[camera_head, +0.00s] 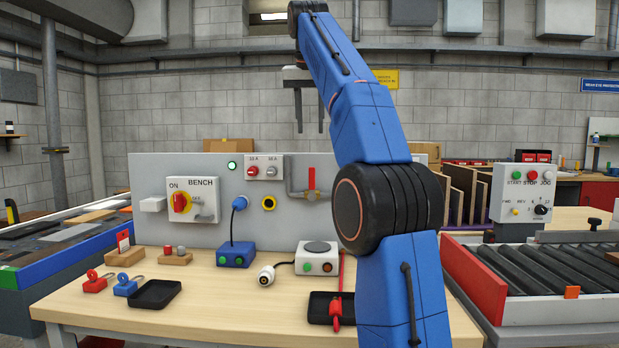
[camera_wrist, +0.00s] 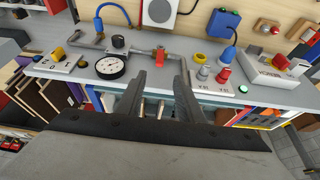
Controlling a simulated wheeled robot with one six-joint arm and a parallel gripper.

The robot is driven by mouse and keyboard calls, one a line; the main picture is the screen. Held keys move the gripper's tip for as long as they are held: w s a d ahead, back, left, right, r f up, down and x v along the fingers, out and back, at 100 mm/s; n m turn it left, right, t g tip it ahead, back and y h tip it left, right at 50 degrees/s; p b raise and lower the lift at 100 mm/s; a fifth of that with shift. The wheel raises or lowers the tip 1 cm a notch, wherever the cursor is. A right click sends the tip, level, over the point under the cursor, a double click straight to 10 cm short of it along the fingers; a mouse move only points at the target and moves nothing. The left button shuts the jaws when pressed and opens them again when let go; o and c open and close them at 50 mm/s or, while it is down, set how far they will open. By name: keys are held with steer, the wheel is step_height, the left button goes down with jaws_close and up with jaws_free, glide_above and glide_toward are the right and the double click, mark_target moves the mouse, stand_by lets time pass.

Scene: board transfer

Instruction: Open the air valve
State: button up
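The air valve's red lever (camera_head: 311,179) stands upright on the grey panel in the head view. It crosses the grey pipe (camera_head: 300,194), which runs sideways there. My gripper (camera_head: 310,131) is above the lever, with its two fingers pointing down, apart and empty. In the wrist view the red lever (camera_wrist: 160,52) lies beyond the gap between my fingertips (camera_wrist: 163,72). A round white gauge (camera_wrist: 110,67) and the grey pipe (camera_wrist: 90,47) sit to its left there. In the head view my arm hides the panel right of the lever.
The wooden bench (camera_head: 200,300) holds black trays, padlocks, a blue box (camera_head: 236,254) and a white box (camera_head: 316,257). A roller conveyor (camera_head: 540,268) stands at right.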

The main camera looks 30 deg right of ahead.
mark_target(312, 171)
steer(key=x, duration=1.7)
steer(key=shift+w+d+f, duration=0.1)
steer(key=shift+w, duration=0.05)
jaws_close()
